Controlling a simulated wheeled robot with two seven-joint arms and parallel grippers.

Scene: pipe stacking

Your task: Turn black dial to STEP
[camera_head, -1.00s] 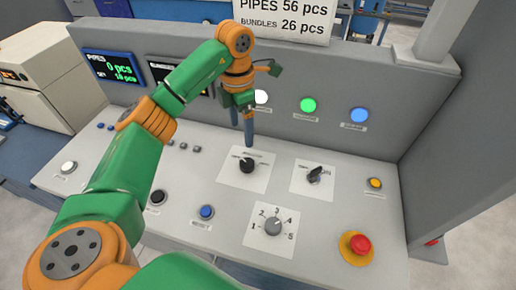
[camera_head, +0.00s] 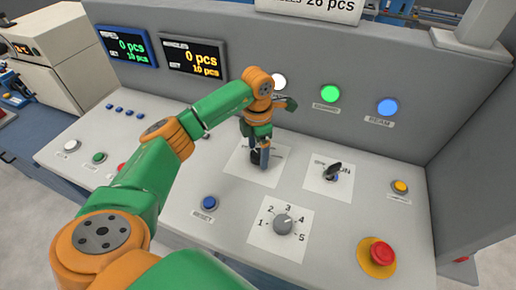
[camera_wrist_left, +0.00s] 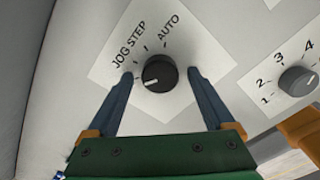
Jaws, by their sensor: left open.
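The black dial (camera_wrist_left: 160,72) sits on a white plate marked JOG, STEP and AUTO in the left wrist view. Its white mark points to the lower left, on the JOG side, away from STEP. My left gripper (camera_wrist_left: 161,76) is open, with one finger on each side of the dial. In the head view my left gripper (camera_head: 261,157) points down at the dial's plate (camera_head: 240,168), and the fingers largely hide the dial. My right gripper is not in view.
A grey numbered knob (camera_head: 283,224) is in front of the plate, and a black switch (camera_head: 332,170) is to its right. A blue button (camera_head: 209,203), a yellow button (camera_head: 400,187) and a red emergency button (camera_head: 380,254) stand on the panel. An upright wall with lamps rises behind.

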